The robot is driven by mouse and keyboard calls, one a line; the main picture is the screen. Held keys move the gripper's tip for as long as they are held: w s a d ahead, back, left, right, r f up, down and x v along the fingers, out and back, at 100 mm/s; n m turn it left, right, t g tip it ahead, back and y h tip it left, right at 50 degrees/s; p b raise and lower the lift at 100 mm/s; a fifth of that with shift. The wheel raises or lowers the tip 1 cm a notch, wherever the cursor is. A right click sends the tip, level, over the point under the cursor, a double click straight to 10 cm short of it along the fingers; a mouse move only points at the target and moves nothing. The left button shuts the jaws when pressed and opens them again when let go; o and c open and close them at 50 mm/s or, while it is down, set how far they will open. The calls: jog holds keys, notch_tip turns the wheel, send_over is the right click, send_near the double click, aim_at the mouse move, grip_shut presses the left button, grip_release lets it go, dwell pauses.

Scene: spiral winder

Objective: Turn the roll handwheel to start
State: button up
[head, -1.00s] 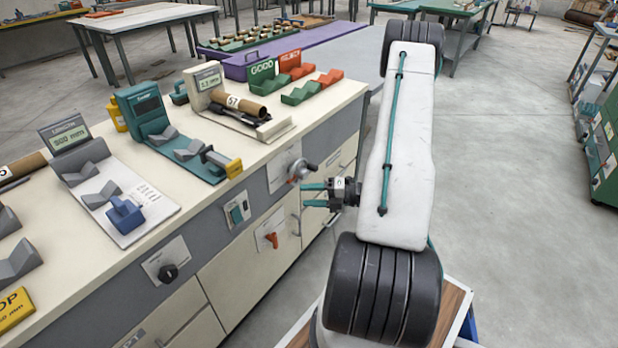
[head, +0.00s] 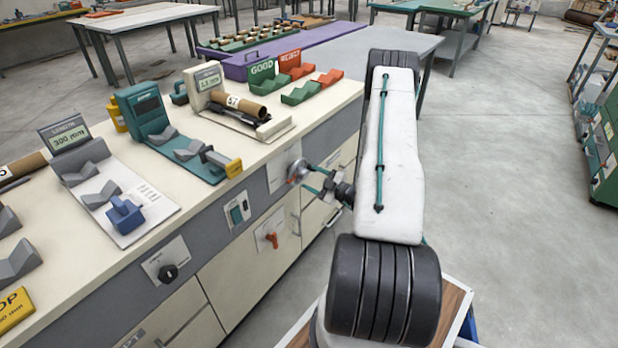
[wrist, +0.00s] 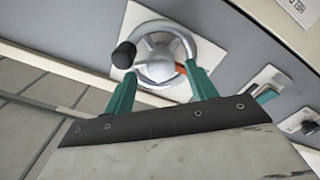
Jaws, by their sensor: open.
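The roll handwheel (head: 299,171) is a small grey metal wheel on a white plate on the bench's front panel. In the wrist view the handwheel (wrist: 160,62) shows a round hub, a rim and a black knob (wrist: 124,54) at its left. My gripper (head: 317,180) is open, its two teal fingers pointing at the wheel. In the wrist view my gripper (wrist: 160,85) has one finger below the knob and the other at the wheel's lower right. I cannot tell whether the fingers touch the rim. Nothing is held between them.
The bench top (head: 225,205) carries gauges and a cardboard tube (head: 240,103).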

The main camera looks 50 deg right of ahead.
jog(key=shift+w+a, duration=0.1)
jog(key=shift+w, duration=0.95)
jog(key=c, duration=1)
